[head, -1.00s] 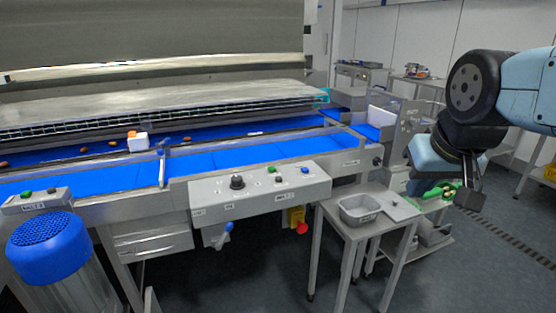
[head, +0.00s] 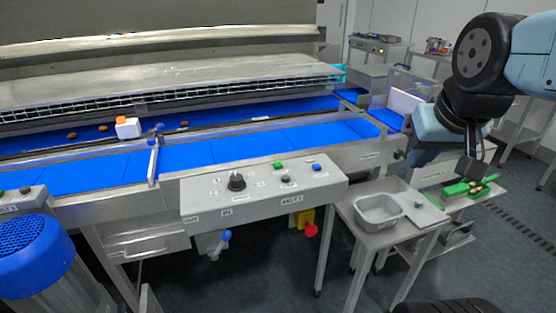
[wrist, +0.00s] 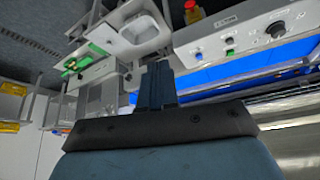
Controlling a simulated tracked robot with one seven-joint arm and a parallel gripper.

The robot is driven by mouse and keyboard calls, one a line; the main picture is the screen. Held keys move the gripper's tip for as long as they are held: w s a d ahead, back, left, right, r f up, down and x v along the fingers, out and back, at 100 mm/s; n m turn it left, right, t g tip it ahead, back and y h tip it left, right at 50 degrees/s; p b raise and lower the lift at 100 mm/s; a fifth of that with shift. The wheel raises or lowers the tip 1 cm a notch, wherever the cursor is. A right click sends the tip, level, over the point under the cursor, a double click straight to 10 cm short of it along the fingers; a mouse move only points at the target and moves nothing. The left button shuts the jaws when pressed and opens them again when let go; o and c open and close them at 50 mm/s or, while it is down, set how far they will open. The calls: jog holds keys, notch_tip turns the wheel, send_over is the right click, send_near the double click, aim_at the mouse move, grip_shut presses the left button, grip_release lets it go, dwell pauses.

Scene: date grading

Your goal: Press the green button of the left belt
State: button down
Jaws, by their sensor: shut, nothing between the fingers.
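A grey control box (head: 18,205) at the left edge is partly cut off. It carries a green button (head: 2,193) and a dark button (head: 25,190). A larger grey control panel (head: 210,205) in the middle has its own green button (head: 279,165), a black knob (head: 236,181), a grey button and a blue button (head: 317,167). I cannot read which belt each serves. My gripper (head: 470,170) hangs at the right, well apart from both; it is shut and empty. The wrist view shows its closed fingers (wrist: 157,82) and the panel's green button (wrist: 230,53) beyond.
Blue belts (head: 290,140) run behind the panels, with several dates and a white block (head: 128,128). A blue motor cover (head: 35,255) stands at front left. A small table (head: 395,235) with a grey tray (head: 380,212) stands right of the panel. A red emergency button (head: 311,230) hangs below.

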jog(key=w+a+f+m+t+y, duration=0.1)
jog(key=w+a+f, duration=0.2)
jog(key=w+a, duration=0.5)
jog(key=w+a+f+m+t+y, duration=0.1)
jog(key=w+a+f, duration=0.3)
jog(key=w+a, duration=0.4)
jog(key=w+a+f+m+y, duration=0.1)
jog(key=w+a, duration=0.7)
jog(key=w, duration=0.8)
notch_tip(320, 180, down, 2)
jog(key=shift+f+m+t+y, duration=0.2)
jog(key=shift+m+t+y, duration=0.2)
jog(key=shift+m, duration=0.1)
jog(key=shift+s+a, duration=0.1)
jog(key=shift+a, duration=0.1)
